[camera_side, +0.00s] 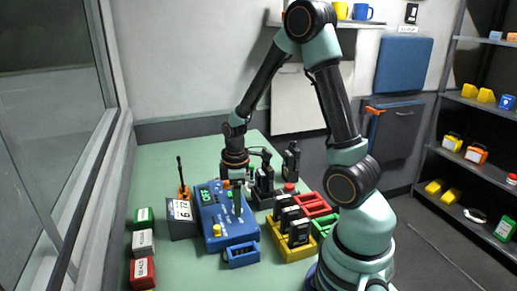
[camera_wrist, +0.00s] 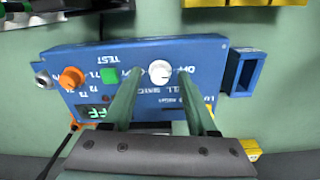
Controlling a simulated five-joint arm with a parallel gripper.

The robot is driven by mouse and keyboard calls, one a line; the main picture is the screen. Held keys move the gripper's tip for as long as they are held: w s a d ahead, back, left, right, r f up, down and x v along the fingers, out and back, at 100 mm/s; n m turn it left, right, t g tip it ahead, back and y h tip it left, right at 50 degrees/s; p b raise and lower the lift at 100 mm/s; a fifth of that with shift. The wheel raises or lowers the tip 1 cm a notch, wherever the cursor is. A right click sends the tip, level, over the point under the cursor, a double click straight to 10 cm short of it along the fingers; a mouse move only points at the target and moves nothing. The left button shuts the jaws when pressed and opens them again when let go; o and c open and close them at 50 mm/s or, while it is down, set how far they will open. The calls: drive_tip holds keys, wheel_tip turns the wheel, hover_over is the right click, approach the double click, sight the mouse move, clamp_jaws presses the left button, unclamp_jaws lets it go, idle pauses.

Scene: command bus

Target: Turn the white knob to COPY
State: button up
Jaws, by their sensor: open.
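The blue control box (camera_side: 215,240) stands on the green table, with my gripper (camera_side: 237,206) above it, pointing down. The COPY label and the knob's pointing direction are not readable. In the side view the gripper hides the white knob.
The box also carries a green button (camera_wrist: 110,75), an orange knob (camera_wrist: 72,78) and a lit display (camera_wrist: 92,111). A blue open holder (camera_side: 242,256) adjoins it. A yellow rack (camera_side: 287,247) with black radios stands right; a numbered black block (camera_side: 181,228) stands left.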

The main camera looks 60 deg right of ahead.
clamp_jaws()
